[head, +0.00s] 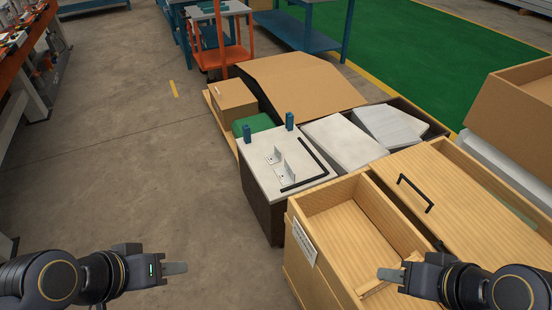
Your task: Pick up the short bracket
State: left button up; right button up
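Two light metal brackets stand close together on the pale top of a dark block (258,172) in the middle. The one further back (273,157) looks shorter; the nearer bracket (286,173) looks longer. Both are small here, so their exact shapes are hard to tell. My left gripper (176,268) is at the lower left over the floor, well apart from the brackets. My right gripper (390,274) is at the lower right, over the open wooden box, also far from them. Nothing is seen held.
Two blue blocks (247,134) (290,121) stand along the top's back edge. A black angled bar (313,158) lies right of the brackets. The open wooden box (322,268) and a wooden lid with black handle (452,178) fill the right. Floor at left is clear.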

aim_at(275, 158)
jog(key=i+j, duration=1.05)
jog(key=i, duration=0.2)
jog(key=i+j, duration=0.65)
jog(key=i, duration=0.3)
